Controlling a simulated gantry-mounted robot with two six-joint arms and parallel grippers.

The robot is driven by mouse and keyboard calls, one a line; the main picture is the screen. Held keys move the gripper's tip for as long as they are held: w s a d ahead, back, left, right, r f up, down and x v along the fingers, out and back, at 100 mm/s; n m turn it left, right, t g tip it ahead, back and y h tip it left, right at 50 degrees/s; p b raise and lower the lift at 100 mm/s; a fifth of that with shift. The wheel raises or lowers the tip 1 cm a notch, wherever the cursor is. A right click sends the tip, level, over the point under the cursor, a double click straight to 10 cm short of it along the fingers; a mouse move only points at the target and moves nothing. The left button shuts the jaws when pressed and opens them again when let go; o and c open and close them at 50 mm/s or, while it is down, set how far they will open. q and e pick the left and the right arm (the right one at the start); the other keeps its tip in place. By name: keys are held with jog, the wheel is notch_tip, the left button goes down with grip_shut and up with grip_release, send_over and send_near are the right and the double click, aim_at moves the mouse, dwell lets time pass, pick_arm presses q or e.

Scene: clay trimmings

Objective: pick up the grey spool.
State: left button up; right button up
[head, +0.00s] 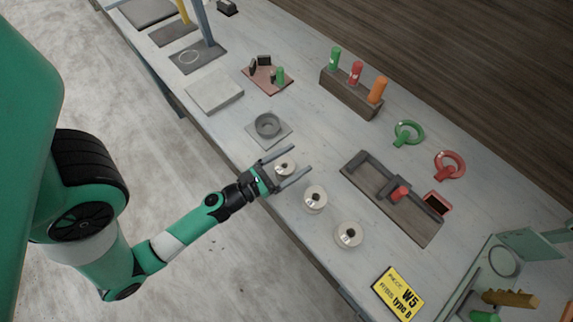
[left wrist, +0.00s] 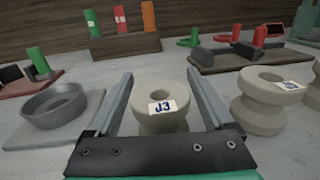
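Three pale grey-beige spools stand in a row near the table's front edge. The first spool (head: 285,168), labelled J3, stands between the fingers of my left gripper (head: 301,159). In the left wrist view this J3 spool (left wrist: 158,124) sits upright between the two open fingers (left wrist: 159,76), with a gap showing on each side. The second spool (head: 315,200) stands to its right and also shows in the left wrist view (left wrist: 257,113). The third spool (head: 348,236) is farther right. All three look alike in colour. My right gripper is not in view.
A grey round dish (head: 267,125) on a square plate lies left of the spools. A brown tray (head: 410,215) with grey blocks lies beyond them. A wooden block (head: 350,96) holds coloured pegs. A yellow sign (head: 398,293) lies at the front right.

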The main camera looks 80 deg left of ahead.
pick_arm(q)
jog(key=shift+w, duration=0.1)
jog(key=c, duration=0.5)
grip_shut()
jog(key=shift+r, duration=0.15)
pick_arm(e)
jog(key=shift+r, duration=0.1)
